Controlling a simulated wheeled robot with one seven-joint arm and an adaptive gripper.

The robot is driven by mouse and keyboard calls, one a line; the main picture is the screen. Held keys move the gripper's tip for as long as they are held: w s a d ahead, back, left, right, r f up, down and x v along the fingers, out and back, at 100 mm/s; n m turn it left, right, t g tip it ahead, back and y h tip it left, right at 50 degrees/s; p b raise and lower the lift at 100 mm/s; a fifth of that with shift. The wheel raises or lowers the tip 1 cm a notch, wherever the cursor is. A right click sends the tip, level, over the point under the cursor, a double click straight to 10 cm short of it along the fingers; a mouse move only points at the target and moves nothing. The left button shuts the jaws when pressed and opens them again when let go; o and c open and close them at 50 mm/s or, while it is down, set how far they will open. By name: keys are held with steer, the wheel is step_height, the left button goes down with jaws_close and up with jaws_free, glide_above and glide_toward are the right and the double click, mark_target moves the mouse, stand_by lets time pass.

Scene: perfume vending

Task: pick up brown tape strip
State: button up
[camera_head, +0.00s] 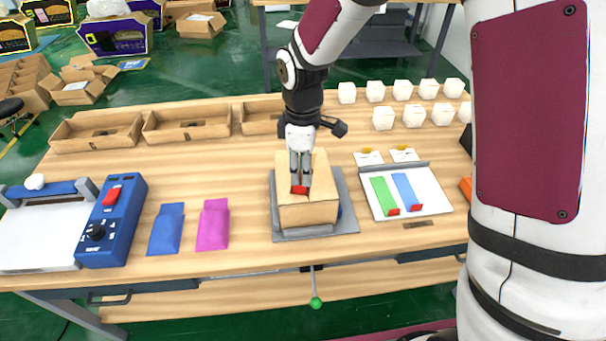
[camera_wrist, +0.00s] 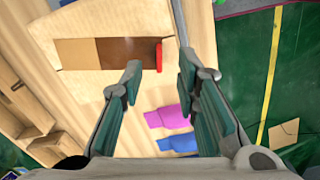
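The brown tape strip (camera_wrist: 128,51) lies across the top of a cardboard box in the wrist view, with a lighter brown stretch beside it and a red tab (camera_wrist: 159,56) at its end. The cardboard box (camera_head: 308,214) stands on a grey plate (camera_head: 346,219) in the head view; the red tab (camera_head: 299,190) shows there at my fingertips, while the brown strip is mostly hidden. My gripper (camera_head: 300,181) points down over the box. In the wrist view its fingers (camera_wrist: 160,72) stand apart, on either side of the red tab, with nothing visibly held.
A white board (camera_head: 433,194) with green and blue red-tipped strips is right of the box. Pink (camera_head: 213,225) and blue (camera_head: 166,229) pouches and a blue sealer-like machine (camera_head: 113,222) are left. Trays (camera_head: 187,125) and white boxes (camera_head: 403,88) line the back.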

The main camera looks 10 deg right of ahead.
mark_target(300, 190)
steer(key=shift+f+p, duration=0.45)
steer(key=shift+f, duration=2.5)
jaws_close()
